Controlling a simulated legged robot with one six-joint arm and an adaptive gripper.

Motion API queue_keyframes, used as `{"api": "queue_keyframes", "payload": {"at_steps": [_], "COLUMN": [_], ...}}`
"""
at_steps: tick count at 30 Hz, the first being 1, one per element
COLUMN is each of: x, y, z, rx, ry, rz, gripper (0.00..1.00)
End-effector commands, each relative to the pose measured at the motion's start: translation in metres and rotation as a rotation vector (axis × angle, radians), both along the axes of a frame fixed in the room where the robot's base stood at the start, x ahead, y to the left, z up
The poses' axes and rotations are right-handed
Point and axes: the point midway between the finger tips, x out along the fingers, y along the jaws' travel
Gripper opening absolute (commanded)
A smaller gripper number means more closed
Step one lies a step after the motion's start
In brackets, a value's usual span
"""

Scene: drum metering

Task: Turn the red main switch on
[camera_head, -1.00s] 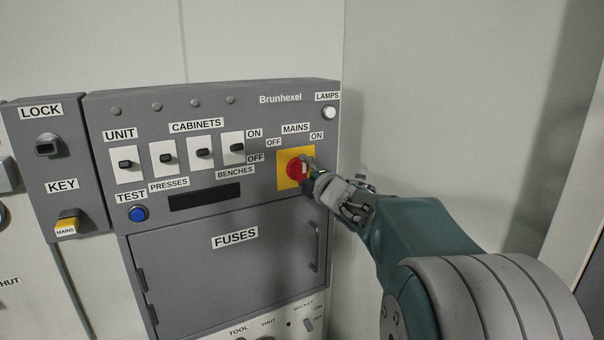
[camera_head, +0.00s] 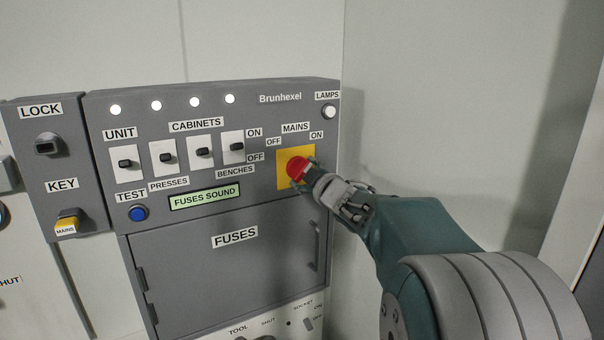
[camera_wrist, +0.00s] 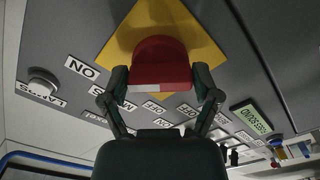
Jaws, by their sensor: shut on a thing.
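The red main switch (camera_head: 297,167) sits on a yellow square plate (camera_head: 285,181) on the grey panel, under the MAINS label with OFF at its left and ON at its right. My gripper (camera_head: 308,169) is at the switch, its fingers closed on the red knob. In the wrist view the red knob (camera_wrist: 160,65) lies between the two fingers (camera_wrist: 160,85), one on each side, with a white mark on its near face. Part of the knob is hidden by the fingers in the head view.
The display (camera_head: 204,196) reads FUSES SOUND. Several lamps (camera_head: 156,105) along the panel top are lit white. Black rocker switches (camera_head: 167,158) stand left of the main switch, and the FUSES door (camera_head: 225,255) with its handle is below. A pale wall stands at the right.

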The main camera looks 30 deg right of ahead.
Motion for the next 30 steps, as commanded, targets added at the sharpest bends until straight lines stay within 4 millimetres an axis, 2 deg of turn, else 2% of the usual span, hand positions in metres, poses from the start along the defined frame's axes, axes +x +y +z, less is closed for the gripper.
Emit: {"api": "queue_keyframes", "payload": {"at_steps": [1,18,19,20,21,30], "x": [-0.0004,-0.0003,-0.0003,-0.0002,-0.0002,-0.0001], "y": [-0.0034,-0.0002,0.0,0.0001,0.0005,0.0031], "z": [-0.0076,-0.0081,-0.0081,-0.0081,-0.0081,-0.0038], "rx": [0.016,0.047,0.046,0.046,0.046,0.042], "ry": [0.017,0.02,0.02,0.02,0.019,0.011], "rz": [-0.01,-0.007,-0.007,-0.007,-0.007,-0.002], "gripper": [0.32,0.32,0.84,0.98,1.0,1.0]}}
